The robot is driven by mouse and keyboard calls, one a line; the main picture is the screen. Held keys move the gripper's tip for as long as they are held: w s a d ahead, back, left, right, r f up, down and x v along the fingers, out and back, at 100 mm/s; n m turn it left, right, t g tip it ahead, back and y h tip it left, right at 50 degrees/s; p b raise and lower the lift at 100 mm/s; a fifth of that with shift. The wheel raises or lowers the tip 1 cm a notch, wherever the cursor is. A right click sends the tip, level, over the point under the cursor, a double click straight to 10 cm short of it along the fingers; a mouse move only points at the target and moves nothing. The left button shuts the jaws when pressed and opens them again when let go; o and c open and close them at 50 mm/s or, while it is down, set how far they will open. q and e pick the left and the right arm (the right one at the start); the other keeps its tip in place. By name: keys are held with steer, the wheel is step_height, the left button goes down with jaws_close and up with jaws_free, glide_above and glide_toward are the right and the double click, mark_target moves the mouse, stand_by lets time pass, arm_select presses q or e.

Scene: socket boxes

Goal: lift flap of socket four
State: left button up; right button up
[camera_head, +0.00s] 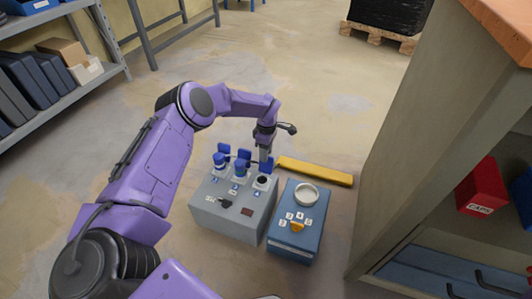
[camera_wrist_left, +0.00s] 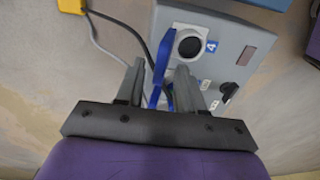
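The grey socket box (camera_head: 234,212) stands on the floor with a row of blue sockets on its top. Socket four (camera_head: 263,181), beside the label 4, shows its dark round opening; the wrist view shows this opening too (camera_wrist_left: 189,44). Its blue flap (camera_head: 266,167) stands up off the opening, and shows edge-on in the wrist view (camera_wrist_left: 161,70). My left gripper (camera_wrist_left: 159,80) is open at the flap, with the flap between its spread fingers. I cannot tell whether either finger touches it. My right gripper is not in view.
A blue box (camera_head: 292,245) with a white round dish (camera_head: 306,195) and an orange knob (camera_head: 297,226) stands close on the right. A yellow bar (camera_head: 315,171) lies behind. A cabinet (camera_head: 425,130) rises at the right, shelving (camera_head: 55,20) at the left. Open floor lies beyond.

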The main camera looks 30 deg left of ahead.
arm_select(q)
jaws_close()
stand_by(1.3)
